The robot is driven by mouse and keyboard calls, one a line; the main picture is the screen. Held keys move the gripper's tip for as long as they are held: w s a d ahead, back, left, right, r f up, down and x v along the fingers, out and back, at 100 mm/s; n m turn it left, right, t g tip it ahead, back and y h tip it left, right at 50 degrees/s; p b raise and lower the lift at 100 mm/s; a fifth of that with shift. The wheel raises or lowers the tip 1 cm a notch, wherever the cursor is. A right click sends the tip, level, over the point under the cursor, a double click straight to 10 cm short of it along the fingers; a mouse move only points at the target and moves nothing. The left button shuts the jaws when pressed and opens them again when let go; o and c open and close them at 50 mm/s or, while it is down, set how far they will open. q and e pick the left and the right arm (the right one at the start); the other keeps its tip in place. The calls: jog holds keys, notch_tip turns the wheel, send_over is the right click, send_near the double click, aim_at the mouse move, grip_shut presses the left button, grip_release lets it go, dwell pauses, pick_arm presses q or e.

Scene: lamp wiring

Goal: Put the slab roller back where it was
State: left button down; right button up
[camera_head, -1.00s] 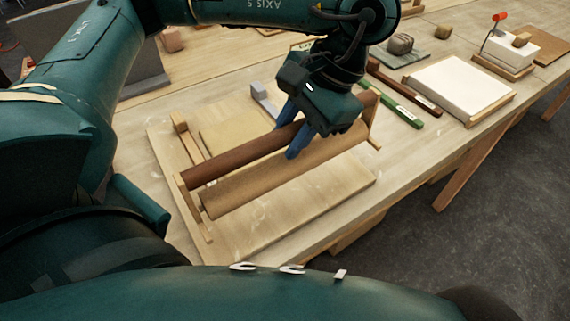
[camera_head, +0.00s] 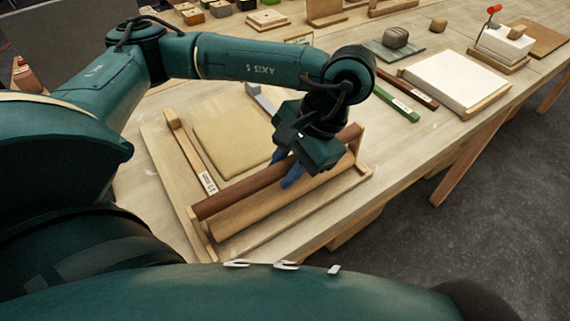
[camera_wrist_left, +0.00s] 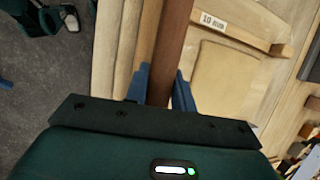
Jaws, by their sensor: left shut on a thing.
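The slab roller, a long dark brown cylinder (camera_head: 243,190), lies at a slant near the table's front side in the head view. My left gripper (camera_head: 284,178) is shut on it, with its blue fingers on either side, right of the roller's middle. The roller also shows between the fingers (camera_wrist_left: 158,88) in the left wrist view (camera_wrist_left: 172,45). A lighter brown wooden piece (camera_head: 262,208) runs alongside on the near side, between low wooden ends. I cannot tell whether the roller rests on this piece or hangs just above it. My right gripper is not in view.
A tan clay slab (camera_head: 235,135) lies behind the roller, beside a wooden strip labelled 10 mm (camera_head: 190,150). Green (camera_head: 397,103) and brown strips lie to the right, with a white slab on a board (camera_head: 458,80) further right. The table's front edge is close.

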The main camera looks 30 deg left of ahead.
pick_arm(q)
jog(key=shift+f+b, duration=0.15)
jog(key=shift+b, duration=0.15)
jog(key=c, duration=1.2)
grip_release()
jog(key=shift+o, duration=0.2)
jog(key=shift+r+p, duration=0.3)
jog(key=shift+p, duration=0.1)
jog(key=v, duration=1.2)
jog(key=shift+f, duration=0.15)
